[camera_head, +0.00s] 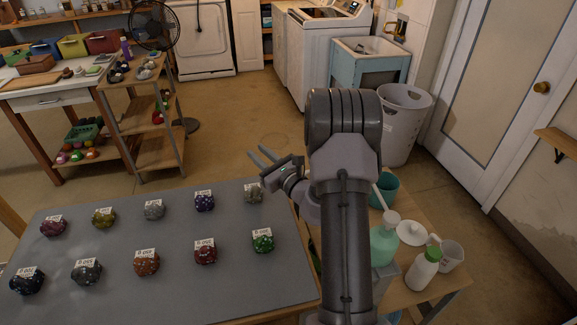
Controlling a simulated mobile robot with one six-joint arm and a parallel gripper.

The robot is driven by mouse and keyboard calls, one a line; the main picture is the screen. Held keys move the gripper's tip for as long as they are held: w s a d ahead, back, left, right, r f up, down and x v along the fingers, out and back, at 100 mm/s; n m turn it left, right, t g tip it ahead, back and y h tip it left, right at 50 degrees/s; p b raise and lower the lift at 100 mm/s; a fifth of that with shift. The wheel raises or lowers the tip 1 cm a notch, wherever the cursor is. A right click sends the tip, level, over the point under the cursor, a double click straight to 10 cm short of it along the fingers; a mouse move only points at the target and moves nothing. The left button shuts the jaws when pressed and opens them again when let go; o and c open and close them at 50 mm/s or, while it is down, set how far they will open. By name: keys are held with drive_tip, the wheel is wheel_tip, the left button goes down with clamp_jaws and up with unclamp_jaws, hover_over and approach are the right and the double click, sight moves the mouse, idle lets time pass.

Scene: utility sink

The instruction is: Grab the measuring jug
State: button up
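A small whitish jug (452,257), probably the measuring jug, stands near the right edge of the low wooden table at lower right. Part of it is behind a white bottle with a green cap (424,268); any markings are too small to read. My gripper (258,153) is at the left of my arm, pointing up and left, above the far edge of the grey table. Its two fingers are apart with nothing between them. It is well to the left of the jug, with my arm between them.
A teal pump bottle (384,243), a white dish (411,233) and a teal tub (385,189) crowd the wooden table (449,297). The grey table (178,262) holds several labelled rocks. A laundry basket (403,122) stands behind. The middle floor is clear.

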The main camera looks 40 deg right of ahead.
drive_tip(key=s+d+f+m+g+h, duration=0.2)
drive_tip(key=s+d+f+m+h, duration=0.25)
drive_tip(key=d, duration=0.25)
drive_tip(key=s+d+f+m+g+h, duration=0.1)
drive_tip(key=s+d+f+m+h, duration=0.25)
drive_tip(key=d+f, duration=0.3)
drive_tip(key=shift+n, duration=0.5)
drive_tip(key=f+b, duration=0.2)
drive_tip(key=f, duration=0.2)
drive_tip(key=f+b, duration=0.1)
drive_tip(key=f, duration=0.3)
drive_tip(key=shift+w+b, duration=0.2)
drive_tip(key=shift+b, duration=0.15)
drive_tip(key=x, duration=0.2)
drive_tip(key=b+x, duration=0.1)
drive_tip(key=x, duration=0.4)
drive_tip(key=shift+w+d+r+b, duration=0.2)
drive_tip(key=shift+w+r+b, duration=0.1)
drive_tip(key=shift+r+b, duration=0.1)
clamp_jaws()
drive_tip(key=shift+r, duration=0.1)
